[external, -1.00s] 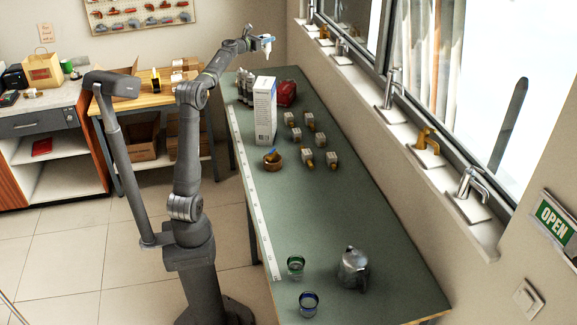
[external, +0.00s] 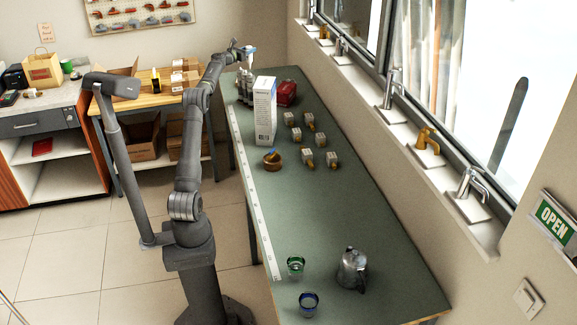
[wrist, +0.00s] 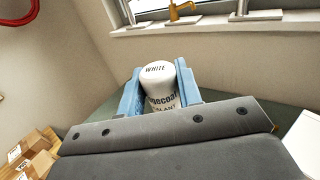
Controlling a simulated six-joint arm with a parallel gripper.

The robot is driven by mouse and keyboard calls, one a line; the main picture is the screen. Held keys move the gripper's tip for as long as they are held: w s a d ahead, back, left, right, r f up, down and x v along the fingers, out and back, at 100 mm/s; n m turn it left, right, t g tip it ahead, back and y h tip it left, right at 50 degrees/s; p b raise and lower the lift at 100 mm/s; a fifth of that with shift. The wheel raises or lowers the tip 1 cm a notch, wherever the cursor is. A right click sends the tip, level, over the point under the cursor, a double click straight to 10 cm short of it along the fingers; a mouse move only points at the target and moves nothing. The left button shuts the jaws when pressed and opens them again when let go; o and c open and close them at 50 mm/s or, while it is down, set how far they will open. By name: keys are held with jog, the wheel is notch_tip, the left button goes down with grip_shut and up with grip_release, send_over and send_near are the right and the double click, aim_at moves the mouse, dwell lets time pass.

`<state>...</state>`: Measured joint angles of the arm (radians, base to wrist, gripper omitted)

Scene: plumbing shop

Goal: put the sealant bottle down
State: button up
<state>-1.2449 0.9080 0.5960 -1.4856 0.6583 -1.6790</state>
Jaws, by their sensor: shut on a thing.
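The sealant bottle (wrist: 162,90) is white with dark lettering, and "WHITE" shows on its top in the wrist view. My gripper (wrist: 160,92) has its two blue fingers shut on it, one on each side. In the external view my gripper (external: 248,50) is above the far end of the green bench (external: 330,215), close to several small bottles (external: 243,88) standing there. The held bottle is small in that view, and its lower end is hard to make out against the bottles behind and below.
A tall white box (external: 265,112) stands just in front of the small bottles, with a red object (external: 286,93) to its right. Several boxed fittings (external: 307,157) and a small bowl (external: 272,160) lie nearer. A metal pot (external: 352,268) stands at the near end. The bench's middle is clear.

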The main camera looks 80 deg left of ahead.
notch_tip(320, 180, down, 32)
jog(key=shift+f, duration=0.25)
jog(key=shift+f, duration=0.2)
jog(key=o, duration=1)
jog(key=shift+r, duration=0.1)
jog(key=v, duration=1.2)
jog(key=shift+w+r, duration=0.1)
